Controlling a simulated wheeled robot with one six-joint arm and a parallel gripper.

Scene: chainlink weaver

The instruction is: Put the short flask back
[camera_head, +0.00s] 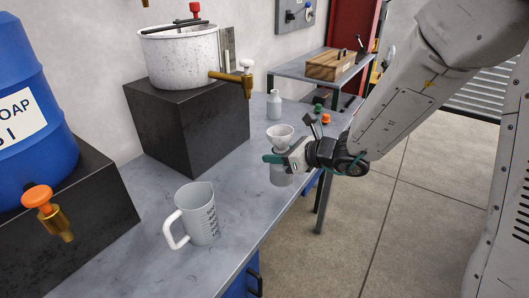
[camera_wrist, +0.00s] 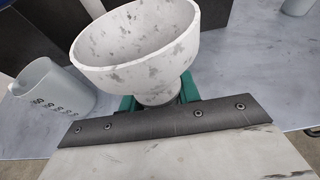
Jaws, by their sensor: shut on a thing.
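The short flask (camera_head: 280,131) is pale with dark specks and has a wide, flared, funnel-like top. My gripper (camera_head: 283,160) is shut on its narrow neck, just below the flare, and the flask looks upright. Its lower body shows below the fingers, near the workbench's right edge. I cannot tell whether its base touches the bench. In the wrist view the flared mouth of the flask (camera_wrist: 135,50) is large and tilted, with the green fingers of my gripper (camera_wrist: 158,98) on both sides of the neck. Its lower body is hidden there.
A measuring jug (camera_head: 198,215) stands nearer on the workbench (camera_head: 150,262). A grey bottle (camera_head: 274,104) stands behind the flask. A white pot (camera_head: 180,60) sits on a dark block (camera_head: 190,125). Small green and orange items (camera_head: 325,118) lie to the right. Bench between jug and flask is clear.

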